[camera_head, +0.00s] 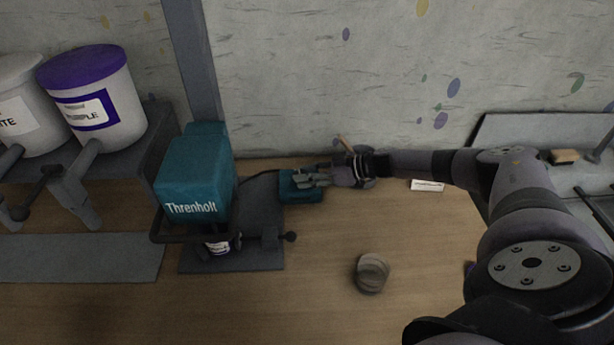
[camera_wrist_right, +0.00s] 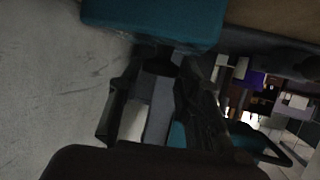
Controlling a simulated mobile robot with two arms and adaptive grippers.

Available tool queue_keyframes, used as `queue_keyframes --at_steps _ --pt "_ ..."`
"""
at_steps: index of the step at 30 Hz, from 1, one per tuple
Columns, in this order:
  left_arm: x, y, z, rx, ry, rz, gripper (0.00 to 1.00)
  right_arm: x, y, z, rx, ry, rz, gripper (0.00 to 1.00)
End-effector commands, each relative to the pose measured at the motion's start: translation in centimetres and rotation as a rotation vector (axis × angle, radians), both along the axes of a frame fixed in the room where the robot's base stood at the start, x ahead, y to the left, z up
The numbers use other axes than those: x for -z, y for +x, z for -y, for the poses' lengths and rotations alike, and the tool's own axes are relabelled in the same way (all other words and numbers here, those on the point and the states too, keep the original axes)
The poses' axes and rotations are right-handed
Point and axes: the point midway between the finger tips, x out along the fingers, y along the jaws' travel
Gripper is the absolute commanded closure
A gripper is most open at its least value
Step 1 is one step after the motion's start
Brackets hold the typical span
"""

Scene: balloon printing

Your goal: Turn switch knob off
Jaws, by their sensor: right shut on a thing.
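The teal switch box (camera_head: 300,194) sits on the wooden table, just right of the teal Threnholt machine (camera_head: 190,180). My right gripper (camera_head: 306,178) reaches in from the right and is at the box. In the right wrist view the teal box (camera_wrist_right: 155,18) fills the top, and a dark round knob (camera_wrist_right: 159,63) projects from it between my gripper's fingertips. My right gripper is shut on this knob. The fingers cover part of the knob, and I cannot read its position. My left gripper is in neither view.
A round grey-brown container (camera_head: 372,273) stands on the table at the front. A small white label (camera_head: 427,185) lies below my right forearm. A purple-lidded bucket (camera_head: 105,98) stands on a rack at left. The table's front middle is mostly clear.

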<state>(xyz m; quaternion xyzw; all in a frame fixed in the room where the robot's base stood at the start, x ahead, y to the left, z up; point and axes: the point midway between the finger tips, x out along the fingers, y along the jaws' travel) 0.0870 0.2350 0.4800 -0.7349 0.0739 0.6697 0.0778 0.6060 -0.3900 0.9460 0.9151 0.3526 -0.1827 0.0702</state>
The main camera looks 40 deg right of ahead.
Motion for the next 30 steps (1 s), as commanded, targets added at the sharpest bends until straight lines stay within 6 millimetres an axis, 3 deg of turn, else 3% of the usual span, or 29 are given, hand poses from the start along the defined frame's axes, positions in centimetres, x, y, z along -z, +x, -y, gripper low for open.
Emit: queue_keyframes --at_steps 18,19,27,30 --pt "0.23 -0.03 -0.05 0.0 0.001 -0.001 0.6 -0.18 0.2 0.11 -0.037 0.0 0.004 0.96" --pt "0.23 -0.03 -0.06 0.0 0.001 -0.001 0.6 -0.18 0.2 0.11 -0.037 0.0 0.004 0.66" --pt "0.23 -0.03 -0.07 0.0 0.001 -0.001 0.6 -0.08 0.12 0.07 -0.038 0.0 0.003 0.48" --pt "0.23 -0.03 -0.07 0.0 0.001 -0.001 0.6 -0.06 0.11 0.05 -0.038 0.0 0.003 0.48"
